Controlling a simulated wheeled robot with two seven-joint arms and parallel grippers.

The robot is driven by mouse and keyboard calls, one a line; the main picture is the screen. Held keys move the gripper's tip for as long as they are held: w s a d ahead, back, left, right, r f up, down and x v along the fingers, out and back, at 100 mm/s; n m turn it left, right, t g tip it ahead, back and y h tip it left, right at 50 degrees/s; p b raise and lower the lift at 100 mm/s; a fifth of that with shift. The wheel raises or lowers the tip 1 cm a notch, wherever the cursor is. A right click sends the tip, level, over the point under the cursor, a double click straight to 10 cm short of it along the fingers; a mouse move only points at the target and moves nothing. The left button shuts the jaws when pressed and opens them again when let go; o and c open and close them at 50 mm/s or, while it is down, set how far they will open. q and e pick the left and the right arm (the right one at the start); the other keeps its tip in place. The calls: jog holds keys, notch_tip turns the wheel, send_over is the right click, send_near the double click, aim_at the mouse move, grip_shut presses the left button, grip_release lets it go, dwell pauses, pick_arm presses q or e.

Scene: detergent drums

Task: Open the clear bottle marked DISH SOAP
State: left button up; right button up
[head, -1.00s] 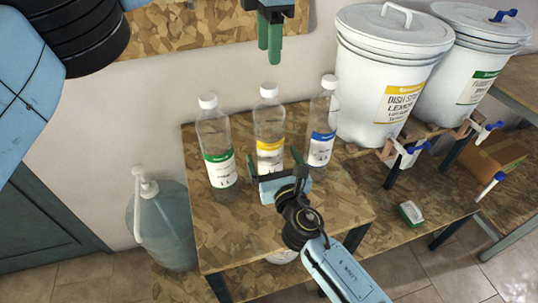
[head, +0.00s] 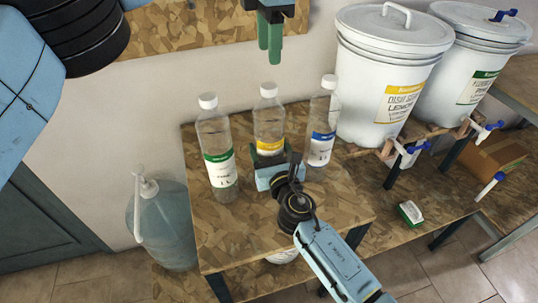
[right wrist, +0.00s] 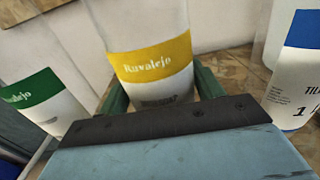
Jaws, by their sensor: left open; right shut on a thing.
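Three clear bottles with white caps stand on the small table: one with a green label (head: 218,165), one with a yellow label (head: 269,122), one with a blue label (head: 321,145). DISH SOAP is not readable on any of them. My right gripper (head: 268,158) is shut on the yellow-label bottle, low on its body. In the right wrist view, green fingers stand either side of this bottle (right wrist: 150,62). Its cap (head: 268,89) is on. My left gripper (head: 270,48) is open and empty, fingers down, above that cap.
A large jug (head: 163,225) stands on the left. A small green-and-white item (head: 411,213) lies on the lower surface.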

aim_at(269, 86)
jog(key=c, duration=1)
pick_arm(q)
jog(key=m, duration=0.4)
jog(key=shift+m, duration=0.3)
jog(key=m, duration=1)
jog(key=shift+m, duration=0.4)
jog(key=m, duration=0.7)
jog(key=shift+f, duration=4.05)
jog(key=shift+c, duration=0.3)
